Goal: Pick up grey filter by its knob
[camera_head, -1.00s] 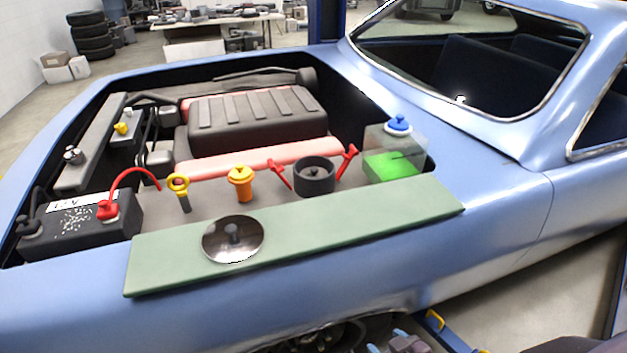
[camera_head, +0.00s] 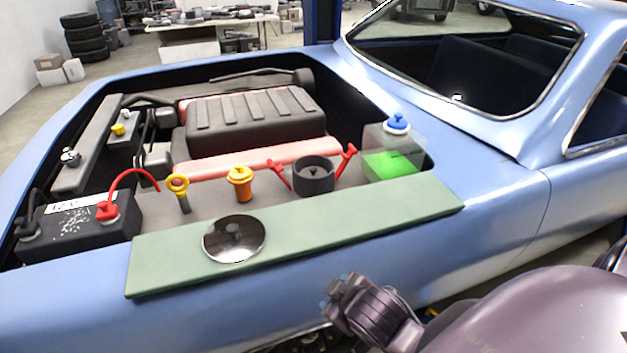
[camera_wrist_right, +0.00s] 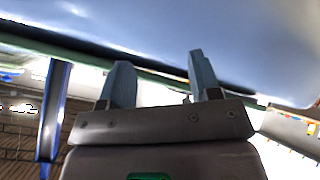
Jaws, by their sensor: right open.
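The grey filter (camera_head: 314,171), with a small knob on top, sits in a round dark housing (camera_head: 314,184) in the engine bay. Two red clips stand open at the housing's sides. My right gripper (camera_head: 335,291) is low at the bottom centre, in front of the fender and well short of the filter. The right wrist view shows its two blue fingers (camera_wrist_right: 160,78) apart with nothing between them. My left gripper is out of view.
An orange cap (camera_head: 241,182), a yellow dipstick ring (camera_head: 178,184) and a battery (camera_head: 80,227) stand left of the housing. A blue-capped reservoir (camera_head: 392,163) with green fluid stands to its right. The mat's right half is clear.

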